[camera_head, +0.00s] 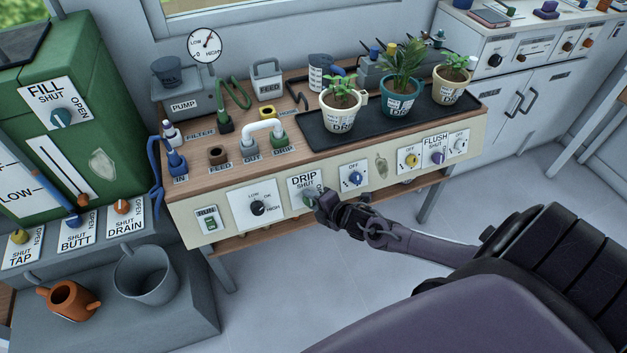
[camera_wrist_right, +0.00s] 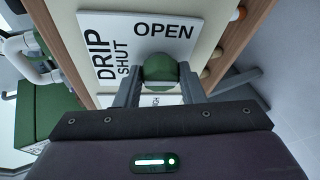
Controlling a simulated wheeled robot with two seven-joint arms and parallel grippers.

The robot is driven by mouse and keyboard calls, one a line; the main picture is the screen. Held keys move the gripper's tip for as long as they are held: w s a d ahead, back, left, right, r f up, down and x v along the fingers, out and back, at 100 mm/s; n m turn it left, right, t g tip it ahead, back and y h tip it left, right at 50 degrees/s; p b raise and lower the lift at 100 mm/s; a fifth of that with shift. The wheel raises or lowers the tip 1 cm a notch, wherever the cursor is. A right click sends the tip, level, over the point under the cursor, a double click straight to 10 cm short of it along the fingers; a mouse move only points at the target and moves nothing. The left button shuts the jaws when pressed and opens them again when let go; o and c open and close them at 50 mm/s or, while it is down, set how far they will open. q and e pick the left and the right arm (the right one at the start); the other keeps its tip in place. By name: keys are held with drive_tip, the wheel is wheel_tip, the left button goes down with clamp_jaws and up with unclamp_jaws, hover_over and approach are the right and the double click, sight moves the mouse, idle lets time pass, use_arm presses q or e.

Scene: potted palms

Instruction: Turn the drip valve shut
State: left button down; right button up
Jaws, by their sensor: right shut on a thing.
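The drip valve is a green knob (camera_head: 308,197) on a white plate (camera_head: 299,184) marked DRIP, SHUT and OPEN, on the front panel of the wooden bench. My right gripper (camera_head: 321,203) reaches it from the right and covers part of the knob and the plate. In the right wrist view the round green knob (camera_wrist_right: 160,72) sits between the two grey fingers (camera_wrist_right: 160,88), which are shut on it. The words SHUT and OPEN show beside it. Which mark the knob points to is hard to tell. My left gripper is not in view.
A black LOW/OK/HIGH dial (camera_head: 257,208) is left of the valve, and a blue knob (camera_head: 355,178) is close on the right. Yellow (camera_head: 411,160) and purple (camera_head: 437,157) knobs sit farther right. Potted plants stand in a black tray (camera_head: 318,140) above. Floor in front is clear.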

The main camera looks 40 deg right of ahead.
drive_tip(key=o, duration=1)
drive_tip(key=shift+p+v, duration=0.45)
drive_tip(key=shift+v, duration=3.45)
drive_tip(key=shift+f, duration=0.1)
drive_tip(key=s+d+f+m+g+h, duration=0.1)
drive_tip(key=s+f+m+g+h, duration=0.15)
drive_tip(key=s+f+m, duration=0.6)
drive_tip(key=s+d+f+m+g+h, duration=0.1)
drive_tip(key=s+d+f+m+g, duration=0.3)
drive_tip(key=f, duration=0.9)
drive_tip(key=s+a+f+m+g, duration=0.1)
drive_tip(key=s+a+f, duration=0.3)
drive_tip(key=s, duration=0.3)
drive_tip(key=s+a+f+m+g+y, duration=0.1)
drive_tip(key=s+a+f+m+g, duration=0.1)
drive_tip(key=s+a+f, duration=0.2)
drive_tip(key=s+a+f+m+g, duration=0.2)
drive_tip(key=s+a+f, duration=0.2)
drive_tip(key=s+a, duration=0.4)
drive_tip(key=shift+s+a+f+y, duration=0.1)
drive_tip(key=shift+s+y, duration=0.1)
drive_tip(key=shift+s, duration=0.85)
drive_tip(key=shift+s+a+y, duration=0.15)
drive_tip(key=shift+s, duration=0.9)
